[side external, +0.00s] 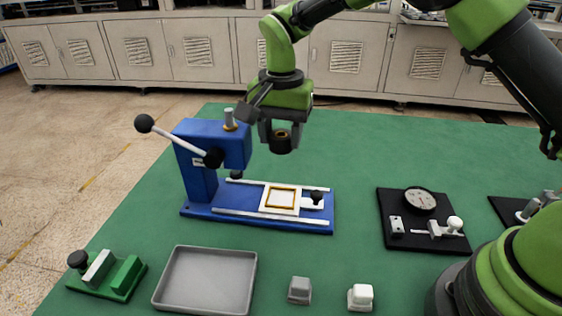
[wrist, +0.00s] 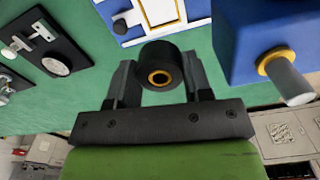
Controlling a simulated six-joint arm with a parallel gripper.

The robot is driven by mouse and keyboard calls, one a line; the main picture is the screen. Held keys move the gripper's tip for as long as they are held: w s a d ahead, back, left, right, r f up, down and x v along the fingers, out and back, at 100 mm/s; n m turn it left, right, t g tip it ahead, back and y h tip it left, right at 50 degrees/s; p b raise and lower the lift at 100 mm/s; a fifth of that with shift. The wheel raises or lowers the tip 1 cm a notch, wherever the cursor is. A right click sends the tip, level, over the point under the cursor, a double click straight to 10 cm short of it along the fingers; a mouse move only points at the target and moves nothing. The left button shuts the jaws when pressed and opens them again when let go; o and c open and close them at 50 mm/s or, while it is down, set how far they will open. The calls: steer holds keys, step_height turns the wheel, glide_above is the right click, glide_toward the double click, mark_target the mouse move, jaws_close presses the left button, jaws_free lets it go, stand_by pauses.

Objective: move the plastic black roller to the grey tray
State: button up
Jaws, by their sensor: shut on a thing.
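The black roller (side external: 281,143) has a brass-coloured ring in its end. My gripper (side external: 279,135) is shut on it and holds it in the air, above and behind the blue press's base. In the wrist view the roller (wrist: 160,75) sits between the two fingers of my gripper (wrist: 160,85), its ringed end facing the camera. The grey tray (side external: 161,290) lies on the green mat at the front left, well apart from the roller. The tray is empty and is not in the wrist view.
A blue press (side external: 198,180) with a ball-ended lever stands just left of my gripper. A green fixture (side external: 122,279) is left of the tray. Two small blocks, grey (side external: 300,290) and white (side external: 361,297), stand to its right. A black gauge plate (side external: 405,235) lies further right.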

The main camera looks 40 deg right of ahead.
step_height(320, 180, up, 6)
steer(key=shift+r, duration=0.1)
step_height(320, 180, up, 4)
glide_above(226, 285)
steer(key=shift+n, duration=0.3)
step_height(226, 285, down, 25)
steer(key=shift+r, duration=0.2)
steer(key=shift+f, duration=0.1)
stand_by(0.3)
steer(key=o, duration=0.6)
steer(key=shift+o, duration=0.2)
